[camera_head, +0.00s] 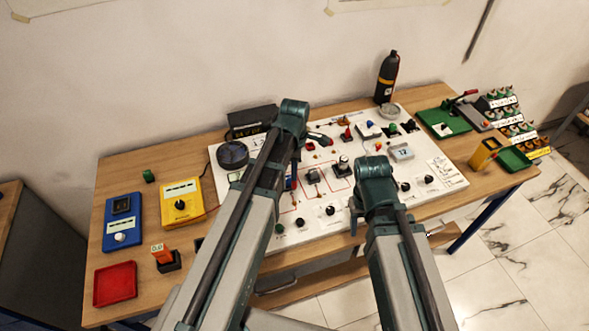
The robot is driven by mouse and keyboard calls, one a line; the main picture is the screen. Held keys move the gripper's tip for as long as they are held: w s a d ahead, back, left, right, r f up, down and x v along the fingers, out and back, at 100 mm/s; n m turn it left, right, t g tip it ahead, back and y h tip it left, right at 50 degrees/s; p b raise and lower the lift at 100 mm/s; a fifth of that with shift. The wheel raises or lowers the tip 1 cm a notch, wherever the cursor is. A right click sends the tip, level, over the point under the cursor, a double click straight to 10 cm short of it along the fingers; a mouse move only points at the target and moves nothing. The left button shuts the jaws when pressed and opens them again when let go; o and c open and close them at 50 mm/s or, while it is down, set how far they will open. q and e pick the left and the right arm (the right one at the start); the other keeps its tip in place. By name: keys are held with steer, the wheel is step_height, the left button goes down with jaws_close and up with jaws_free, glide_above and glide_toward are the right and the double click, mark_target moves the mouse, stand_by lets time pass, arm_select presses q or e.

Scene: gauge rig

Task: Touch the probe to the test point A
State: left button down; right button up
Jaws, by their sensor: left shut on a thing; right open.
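My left gripper (291,182) is over the middle of the white panel (260,226), largely hidden behind my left arm. It is shut on a slim reddish thing that looks like the probe (294,198), pointing down at the panel. I cannot tell whether its tip touches the panel. Test point A cannot be made out among the small panel fittings. My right gripper (354,216) is open, low over the panel's front part, partly hidden by my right arm.
A yellow meter (181,202), a blue box (122,223) and a red tray (115,285) lie on the left of the wooden table. A black bottle (387,78) stands behind the panel. Green trays and small racks are at the right. Knobs and switches stick up from the panel.

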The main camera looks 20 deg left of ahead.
mark_target(294, 184)
arm_select(q)
steer(key=shift+f+b, duration=3.35)
steer(key=shift+f, duration=0.2)
steer(key=shift+r, duration=0.1)
step_height(294, 184, up, 8)
steer(key=p, duration=0.8)
steer(key=shift+s, duration=0.1)
